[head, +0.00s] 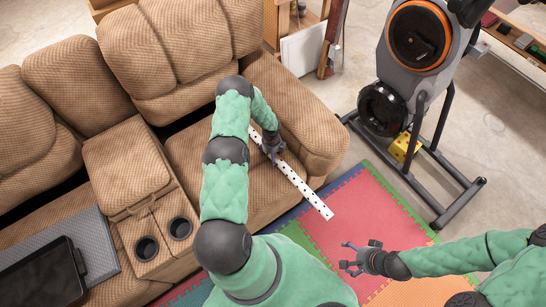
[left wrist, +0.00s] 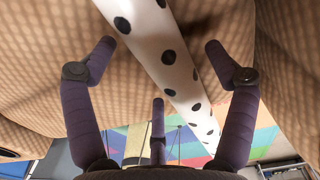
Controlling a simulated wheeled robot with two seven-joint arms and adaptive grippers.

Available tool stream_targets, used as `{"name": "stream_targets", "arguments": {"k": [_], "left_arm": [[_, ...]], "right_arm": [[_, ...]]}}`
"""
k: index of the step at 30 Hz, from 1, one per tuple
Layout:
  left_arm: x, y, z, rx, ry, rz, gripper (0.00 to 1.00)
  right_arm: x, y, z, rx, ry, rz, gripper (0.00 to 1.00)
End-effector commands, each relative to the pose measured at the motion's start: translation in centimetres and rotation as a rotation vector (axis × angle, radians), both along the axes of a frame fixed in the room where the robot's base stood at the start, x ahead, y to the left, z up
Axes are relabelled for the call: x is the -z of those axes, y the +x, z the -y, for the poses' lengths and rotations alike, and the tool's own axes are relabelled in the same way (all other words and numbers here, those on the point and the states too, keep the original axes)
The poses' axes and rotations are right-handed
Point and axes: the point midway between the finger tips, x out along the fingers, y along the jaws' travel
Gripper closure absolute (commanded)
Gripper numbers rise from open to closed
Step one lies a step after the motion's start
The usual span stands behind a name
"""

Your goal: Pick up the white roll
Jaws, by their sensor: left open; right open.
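The white roll (head: 305,190) has black dots. It lies slanted on the sofa seat, and its near end sticks out over the seat's front edge above the floor mat. My left gripper (head: 272,148) is at the roll's upper part, and the arm hides some of the roll there. In the left wrist view the roll (left wrist: 165,55) runs between the open fingers of my left gripper (left wrist: 160,50), with gaps on both sides. My right gripper (head: 350,259) is open and empty above the mat, apart from the roll.
The brown sofa (head: 190,150) has a console with two cup holders (head: 163,238). A black tray (head: 45,275) lies at the lower left. An exercise bike (head: 415,60) stands at the right. Coloured foam mats (head: 365,210) cover the floor in front.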

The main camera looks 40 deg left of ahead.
Motion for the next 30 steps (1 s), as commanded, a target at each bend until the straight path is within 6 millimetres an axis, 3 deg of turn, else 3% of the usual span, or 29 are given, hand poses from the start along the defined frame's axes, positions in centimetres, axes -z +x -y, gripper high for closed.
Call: {"name": "stream_targets", "arguments": {"k": [7, 8, 14, 15, 25, 30], "left_arm": [[0.2, 0.1, -0.1, -0.001, 0.001, 0.001, 0.14], [0.2, 0.1, -0.1, -0.001, 0.001, 0.001, 0.2], [0.2, 0.0, -0.1, -0.001, 0.001, 0.001, 0.77], [0.2, 0.0, -0.1, -0.001, 0.001, 0.001, 0.82], [0.1, 0.1, -0.1, -0.001, 0.001, 0.001, 0.82], [-0.8, 0.1, -0.1, 0.0, 0.002, 0.001, 0.82]], "right_arm": [[0.1, 0.0, 0.0, 0.0, 0.0, 0.0, 0.14], [0.1, 0.0, 0.0, 0.0, 0.0, 0.0, 0.14], [0.1, 0.0, 0.0, 0.0, 0.0, 0.0, 0.14], [0.1, 0.0, 0.0, 0.0, 0.0, 0.0, 0.14], [0.0, 0.0, 0.0, 0.0, 0.0, 0.0, 0.14], [-0.5, 0.0, 0.0, 0.0, 0.0, 0.0, 0.14]]}}
